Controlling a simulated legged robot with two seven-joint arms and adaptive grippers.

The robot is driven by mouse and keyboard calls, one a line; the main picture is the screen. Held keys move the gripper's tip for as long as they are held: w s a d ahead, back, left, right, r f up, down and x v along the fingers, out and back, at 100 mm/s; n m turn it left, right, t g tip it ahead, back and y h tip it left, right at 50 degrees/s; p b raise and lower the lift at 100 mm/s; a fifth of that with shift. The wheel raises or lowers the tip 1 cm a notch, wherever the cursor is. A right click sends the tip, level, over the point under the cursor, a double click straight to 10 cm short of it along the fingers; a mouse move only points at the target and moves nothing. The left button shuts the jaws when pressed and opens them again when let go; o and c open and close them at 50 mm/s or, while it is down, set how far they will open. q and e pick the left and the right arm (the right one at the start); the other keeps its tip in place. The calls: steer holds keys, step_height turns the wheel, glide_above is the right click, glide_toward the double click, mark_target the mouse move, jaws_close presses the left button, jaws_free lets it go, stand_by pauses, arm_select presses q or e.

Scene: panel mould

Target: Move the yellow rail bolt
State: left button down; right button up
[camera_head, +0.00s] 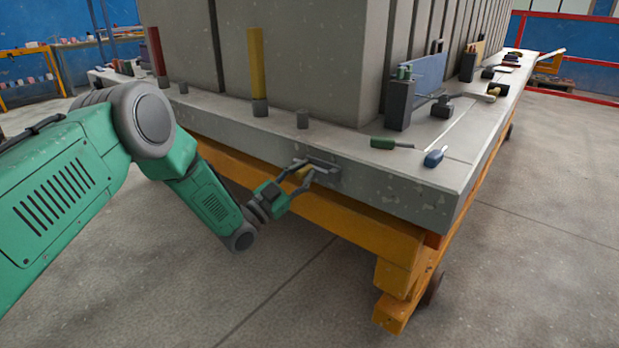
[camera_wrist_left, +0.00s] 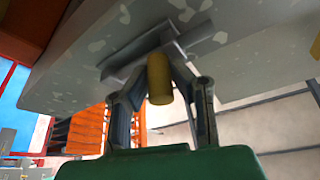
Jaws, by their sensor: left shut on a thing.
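The yellow rail bolt (camera_wrist_left: 159,80) shows in the left wrist view as a short yellow cylinder between the fingers of my left gripper. My left gripper (camera_head: 303,172) is shut on it at the front side face of the grey slab. In the head view the bolt (camera_head: 304,173) is a small yellow patch, mostly covered by the fingers. A grey metal rail or bracket (camera_wrist_left: 150,57) sits on the slab face right behind the bolt. I cannot tell how far the bolt sits in it. My right gripper is not in view.
The concrete slab (camera_head: 400,185) rests on an orange frame (camera_head: 340,222). On top stand a yellow post (camera_head: 257,65), a red post (camera_head: 157,52) and a short grey peg (camera_head: 302,119). Floor in front is clear.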

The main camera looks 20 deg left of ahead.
arm_select(q)
steer(key=shift+a, duration=0.2)
steer(key=c, duration=1.6)
jaws_free()
steer(key=shift+o, duration=0.8)
steer(key=shift+a, duration=0.1)
steer(key=shift+s+a+f, duration=0.1)
steer(key=shift+s, duration=0.05)
steer(key=v, duration=1.1)
steer(key=shift+s+a+f, duration=0.15)
steer(key=shift+s+f, duration=0.05)
